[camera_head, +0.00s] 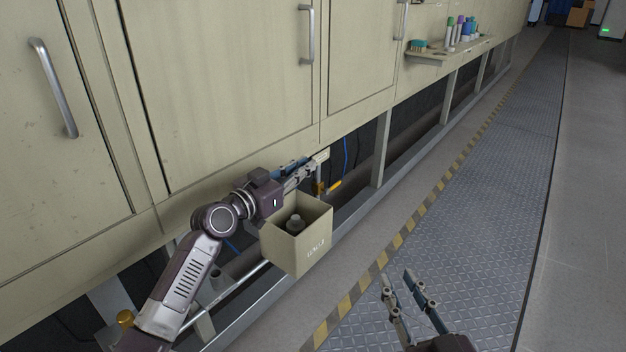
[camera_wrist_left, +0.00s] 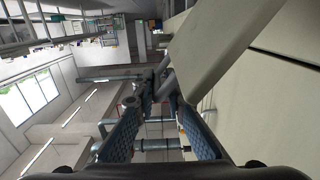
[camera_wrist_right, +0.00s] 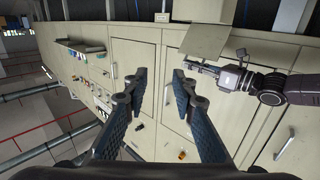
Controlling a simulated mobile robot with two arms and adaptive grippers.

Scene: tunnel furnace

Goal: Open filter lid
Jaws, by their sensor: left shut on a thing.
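A beige box (camera_head: 318,242) with dark lettering on its front hangs below the cabinets in the head view. Its top is open, and a dark round-topped piece (camera_head: 293,223) shows inside. My left gripper (camera_head: 308,172) is just above and behind the box. In the left wrist view its fingers (camera_wrist_left: 155,100) are shut on a grey handle-like piece (camera_wrist_left: 160,75) beside a large tilted beige panel (camera_wrist_left: 222,40). Whether this panel is the filter lid or a box wall, I cannot tell. My right gripper (camera_head: 398,280) is open and empty, low over the floor; its fingers also show in the right wrist view (camera_wrist_right: 160,80).
Beige cabinet doors (camera_head: 225,80) with metal handles rise behind the box. A small yellow-handled part (camera_head: 334,187) is right of my left gripper. A shelf (camera_head: 452,50) holds bottles and a brush. The metal-plate walkway (camera_head: 480,190) at right is clear.

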